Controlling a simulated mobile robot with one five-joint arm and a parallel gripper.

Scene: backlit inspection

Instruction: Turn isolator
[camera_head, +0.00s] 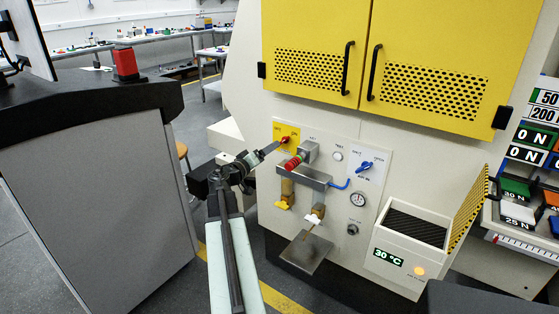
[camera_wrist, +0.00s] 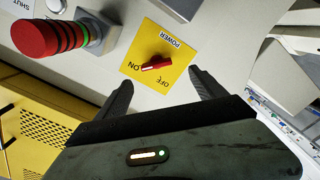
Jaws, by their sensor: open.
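The isolator is a red rotary handle (camera_wrist: 157,64) on a yellow plate (camera_wrist: 150,45) marked POWER, ON and OFF. In the wrist view one end of the handle lies close to the word ON. My gripper (camera_wrist: 160,77) is open, with its two dark fingers apart on either side of the plate's lower part; the handle lies just beyond the gap between the fingertips. I see no contact. In the head view my gripper (camera_head: 270,149) reaches the yellow plate (camera_head: 292,131) from the left and the red handle (camera_head: 284,140) shows small beside the fingertips.
A red knob (camera_wrist: 36,38) on a grey block stands out from the panel beside the plate. A dark-topped counter (camera_head: 90,105) stands left of my arm.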

